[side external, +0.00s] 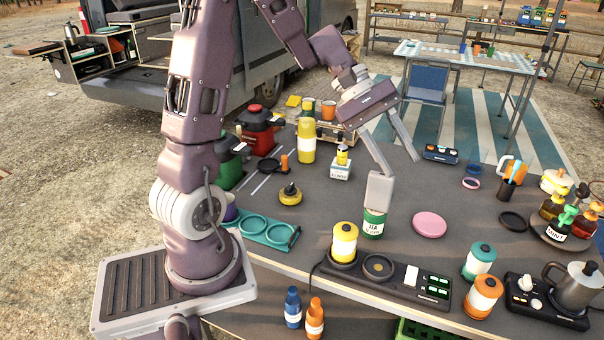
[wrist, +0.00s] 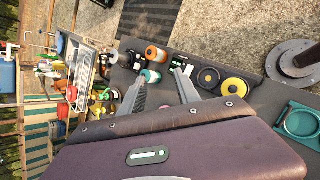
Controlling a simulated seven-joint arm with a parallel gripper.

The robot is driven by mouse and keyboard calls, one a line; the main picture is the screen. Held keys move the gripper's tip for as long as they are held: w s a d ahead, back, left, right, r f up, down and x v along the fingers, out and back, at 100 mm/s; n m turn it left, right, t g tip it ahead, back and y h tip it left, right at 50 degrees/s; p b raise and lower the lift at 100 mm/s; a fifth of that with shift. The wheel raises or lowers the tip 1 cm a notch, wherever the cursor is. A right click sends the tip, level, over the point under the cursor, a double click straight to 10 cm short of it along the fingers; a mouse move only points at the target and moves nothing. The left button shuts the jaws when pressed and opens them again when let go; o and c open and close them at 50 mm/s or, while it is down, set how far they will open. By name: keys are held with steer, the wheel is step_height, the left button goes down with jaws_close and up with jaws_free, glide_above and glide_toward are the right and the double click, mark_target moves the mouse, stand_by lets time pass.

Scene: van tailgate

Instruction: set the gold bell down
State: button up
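A small rounded gold object with a dark knob (side external: 290,194), which looks like the gold bell, stands on the dark table in the side view, left of my gripper and behind the teal ring tray. I cannot make it out in the wrist view. My gripper (side external: 402,166) is open above the right-middle part of the table, its fingers pointing down and spread apart. In the wrist view my gripper (wrist: 160,79) shows nothing held between its fingers. A pale grey block shows just below one fingertip in the side view; I cannot tell if they touch.
A green TEA tin (side external: 374,224) stands below my gripper, near a pink disc (side external: 430,225). A yellow jar (side external: 344,242) stands on a two-ring panel in front. Teal (side external: 479,260) and orange jars (side external: 482,297) stand at front right. The teal tray (side external: 266,229) has bare rings.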

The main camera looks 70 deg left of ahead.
steer(key=s+d+r+m+g+y, duration=0.1)
steer(key=s+d+r+m+y, duration=0.1)
steer(key=s+d+m, duration=0.3)
steer(key=s+d+r+m+y, duration=0.2)
steer(key=s+m, duration=0.1)
steer(key=s, duration=0.5)
steer(key=s+a+m+t+y, duration=0.1)
steer(key=s+m+t+y, duration=0.1)
steer(key=s+m, duration=0.4)
steer(key=s+y, duration=0.1)
steer(key=s, duration=0.1)
steer(key=shift+s+a+m+t+y, duration=0.3)
steer(key=shift+a+y, duration=0.1)
